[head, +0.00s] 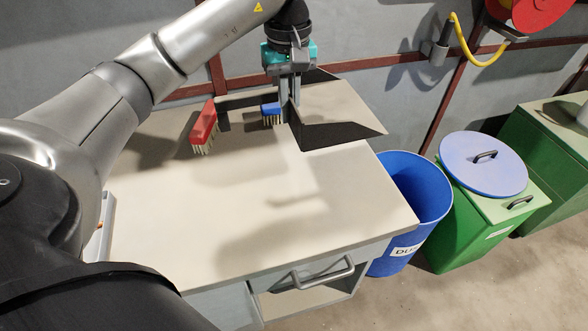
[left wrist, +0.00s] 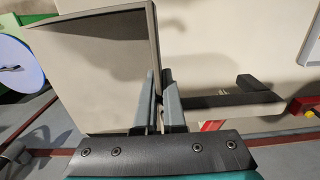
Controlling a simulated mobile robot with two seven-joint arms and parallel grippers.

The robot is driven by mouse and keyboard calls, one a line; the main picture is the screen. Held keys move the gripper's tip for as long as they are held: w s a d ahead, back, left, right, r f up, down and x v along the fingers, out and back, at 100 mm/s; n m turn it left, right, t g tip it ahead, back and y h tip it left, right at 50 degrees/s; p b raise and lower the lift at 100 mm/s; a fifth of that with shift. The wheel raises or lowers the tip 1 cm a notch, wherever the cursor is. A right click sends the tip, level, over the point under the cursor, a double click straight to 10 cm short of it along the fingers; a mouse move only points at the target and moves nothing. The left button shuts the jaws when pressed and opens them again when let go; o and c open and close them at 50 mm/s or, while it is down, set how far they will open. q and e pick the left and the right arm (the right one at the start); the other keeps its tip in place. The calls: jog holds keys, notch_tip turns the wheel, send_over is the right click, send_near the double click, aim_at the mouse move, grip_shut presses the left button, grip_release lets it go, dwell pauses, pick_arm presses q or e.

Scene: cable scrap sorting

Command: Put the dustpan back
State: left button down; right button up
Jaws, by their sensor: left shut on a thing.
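How far the dustpan is above the tabletop is hard to tell. My right gripper is not in view.
A red brush (head: 204,127) and a blue brush (head: 270,112) are close left of the gripper. The worktable's (head: 270,205) front is clear. A blue bin (head: 420,190) and a green bin (head: 480,220) with a blue lid (head: 470,170) stand right.

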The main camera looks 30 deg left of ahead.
pick_arm(q)
notch_tip(320, 180, down, 7)
jog(key=b, duration=0.2)
send_over(290, 187)
notch_tip(290, 187, down, 7)
jog(key=shift+f, duration=0.5)
jog(key=shift+f+b, duration=0.55)
jog(key=shift+f, duration=1.35)
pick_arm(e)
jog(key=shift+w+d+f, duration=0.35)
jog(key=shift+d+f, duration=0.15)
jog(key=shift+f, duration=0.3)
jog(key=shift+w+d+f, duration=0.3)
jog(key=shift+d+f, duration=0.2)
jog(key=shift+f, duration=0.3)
pick_arm(q)
jog(key=shift+f, duration=0.15)
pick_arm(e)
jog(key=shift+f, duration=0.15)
pick_arm(q)
jog(key=c, duration=1)
grip_release()
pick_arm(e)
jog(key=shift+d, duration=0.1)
